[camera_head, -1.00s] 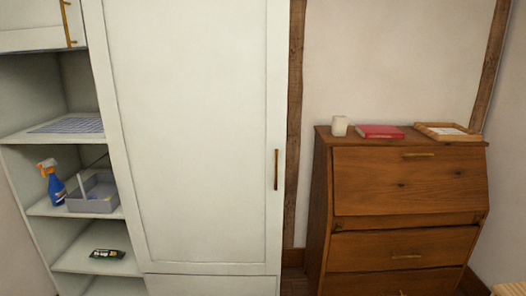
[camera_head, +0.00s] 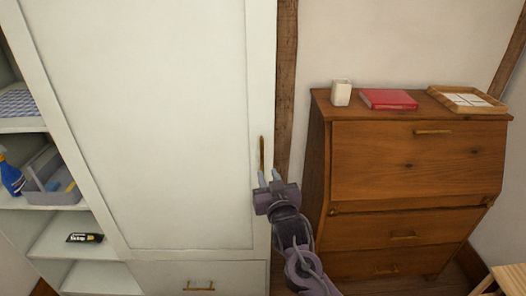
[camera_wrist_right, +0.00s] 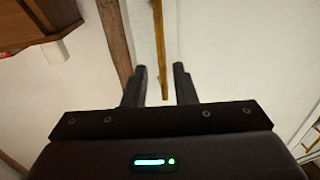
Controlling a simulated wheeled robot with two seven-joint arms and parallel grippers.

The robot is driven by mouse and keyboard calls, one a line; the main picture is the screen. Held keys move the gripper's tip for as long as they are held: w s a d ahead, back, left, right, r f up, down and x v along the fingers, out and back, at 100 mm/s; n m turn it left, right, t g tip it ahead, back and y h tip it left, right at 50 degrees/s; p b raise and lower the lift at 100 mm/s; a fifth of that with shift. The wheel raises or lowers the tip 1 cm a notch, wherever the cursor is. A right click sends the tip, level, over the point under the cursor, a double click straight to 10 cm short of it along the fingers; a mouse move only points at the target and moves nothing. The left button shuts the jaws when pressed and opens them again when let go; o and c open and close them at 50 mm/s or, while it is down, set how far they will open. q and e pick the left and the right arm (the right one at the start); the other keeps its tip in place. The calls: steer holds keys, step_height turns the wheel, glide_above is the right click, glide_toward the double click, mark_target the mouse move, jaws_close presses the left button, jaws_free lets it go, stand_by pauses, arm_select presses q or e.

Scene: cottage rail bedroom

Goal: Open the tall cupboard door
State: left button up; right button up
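The tall cupboard door (camera_head: 150,110) is a pale panel at the left of the head view, and it looks shut. Its slim vertical brass handle (camera_head: 262,153) is near the door's right edge; it also shows in the right wrist view (camera_wrist_right: 159,45). My right gripper (camera_head: 269,178) is just below the handle's lower end in the head view. In the right wrist view my right gripper (camera_wrist_right: 161,72) is open, with the handle's end showing in the gap between its fingers. I cannot tell whether either finger touches it. My left gripper is not in view.
A wooden bureau (camera_head: 415,160) stands close to the right of the cupboard, bearing a cup (camera_head: 341,93), a red book (camera_head: 389,99) and a tray (camera_head: 436,91). Open shelves (camera_head: 75,240) are left of the door. A drawer handle (camera_head: 199,288) is below it.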

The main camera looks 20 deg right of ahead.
mark_target(262, 162)
steer(key=shift+w+r, duration=0.45)
steer(key=shift+w, duration=0.15)
steer(key=w+p, duration=0.1)
steer(key=w, duration=0.4)
steer(key=shift+d+f+p, duration=0.1)
steer(key=shift+d+p, duration=0.05)
steer(key=shift+p, duration=0.25)
steer(key=shift+w, duration=0.35)
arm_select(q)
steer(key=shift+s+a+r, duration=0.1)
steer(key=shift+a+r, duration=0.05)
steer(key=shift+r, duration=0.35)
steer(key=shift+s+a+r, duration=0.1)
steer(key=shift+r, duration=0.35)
arm_select(e)
steer(key=shift+w, duration=0.15)
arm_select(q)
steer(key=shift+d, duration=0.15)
arm_select(e)
jaws_close()
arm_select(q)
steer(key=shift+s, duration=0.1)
